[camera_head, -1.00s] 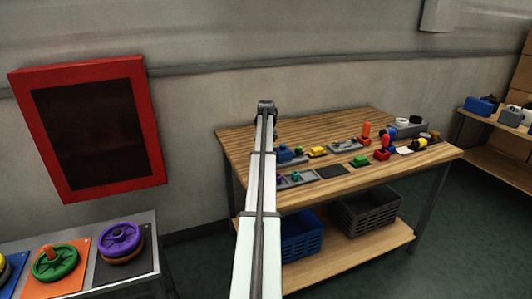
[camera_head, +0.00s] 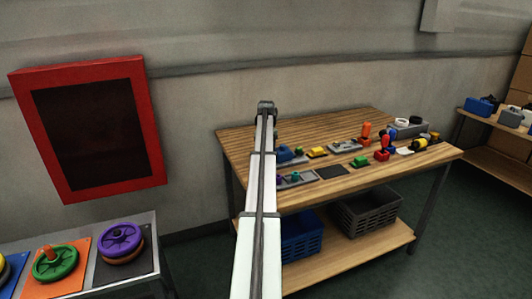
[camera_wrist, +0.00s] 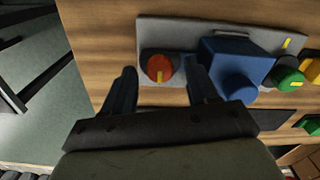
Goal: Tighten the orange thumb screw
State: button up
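An orange-red round knob (camera_wrist: 159,69) with a yellow mark, which looks like the orange thumb screw, sits on a grey plate (camera_wrist: 153,33) in the wrist view. The yellow mark points toward the bottom of the picture. My gripper (camera_wrist: 161,67) is open, with one dark finger on each side of the knob. A gap shows between the left finger and the knob; whether the right finger touches it I cannot tell. In the head view my arm reaches over the left part of the workbench, and the knob and fingertips are hidden there.
A blue block (camera_wrist: 231,60) stands on the same plate, close to the right of my right finger. Green (camera_wrist: 288,79) and yellow knobs lie further right. The wooden workbench (camera_head: 250,142) carries several other parts. A side table (camera_head: 147,222) with coloured wheels stands at lower left.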

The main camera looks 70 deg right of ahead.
notch_tip(320, 180, up, 14)
dwell(0.8)
jog(key=shift+f, duration=0.15)
dwell(0.4)
